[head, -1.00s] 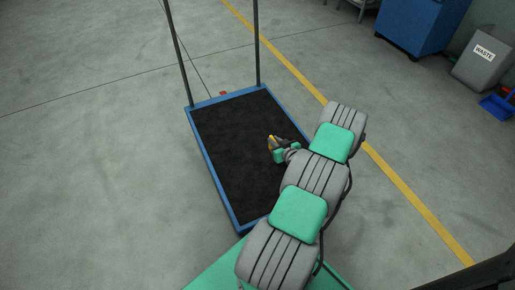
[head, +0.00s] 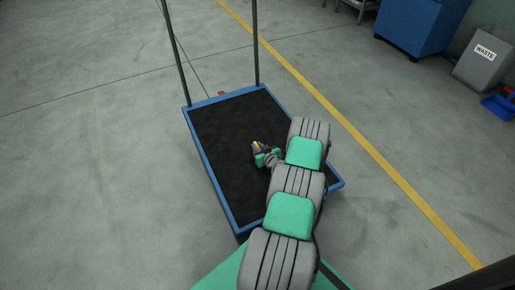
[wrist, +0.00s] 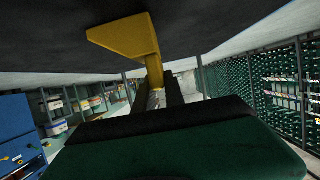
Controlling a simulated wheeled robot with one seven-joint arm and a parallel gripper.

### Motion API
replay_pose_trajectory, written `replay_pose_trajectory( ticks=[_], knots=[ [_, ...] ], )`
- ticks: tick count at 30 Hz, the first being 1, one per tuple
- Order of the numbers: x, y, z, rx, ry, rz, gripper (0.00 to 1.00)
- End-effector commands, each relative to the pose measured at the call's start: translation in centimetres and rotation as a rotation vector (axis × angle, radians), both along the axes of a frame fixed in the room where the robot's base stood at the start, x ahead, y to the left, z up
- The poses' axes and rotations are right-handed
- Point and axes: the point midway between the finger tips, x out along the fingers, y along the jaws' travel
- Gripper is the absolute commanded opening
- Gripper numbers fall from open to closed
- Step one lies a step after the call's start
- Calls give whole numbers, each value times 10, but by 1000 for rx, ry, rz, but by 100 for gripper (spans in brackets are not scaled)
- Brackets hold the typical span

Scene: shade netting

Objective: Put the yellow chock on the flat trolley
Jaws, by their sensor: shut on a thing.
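The yellow chock (head: 256,146) is in my gripper (head: 261,151), over the middle of the flat trolley (head: 206,165). The trolley has a black deck, a blue rim and dark uprights at its far end. In the wrist view the chock (wrist: 125,38) shows as a yellow angled piece, clasped by the dark fingers of my gripper (wrist: 157,88). A dark surface fills the top of that view, close to the chock. I cannot tell whether the chock touches it. My arm hides the right near part of the deck.
A blue cabinet (head: 420,28), a grey waste bin (head: 479,63) and a blue dustpan (head: 497,106) stand at the upper right. A yellow floor line (head: 370,148) runs right of the trolley. The floor to the left is clear.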

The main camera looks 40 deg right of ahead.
Motion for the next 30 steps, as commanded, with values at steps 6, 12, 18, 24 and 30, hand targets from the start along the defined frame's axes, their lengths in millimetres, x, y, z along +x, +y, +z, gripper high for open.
replay_pose_trajectory(
  ticks=[6,12,18,24,30],
  knots=[
    [0,0,-1,0,0,0,28],
    [0,0,-1,0,0,0,36],
    [0,0,4,0,1,0,36],
    [-35,8,20,5,2,-6,36],
    [-81,22,40,4,1,-6,36]
  ],
)
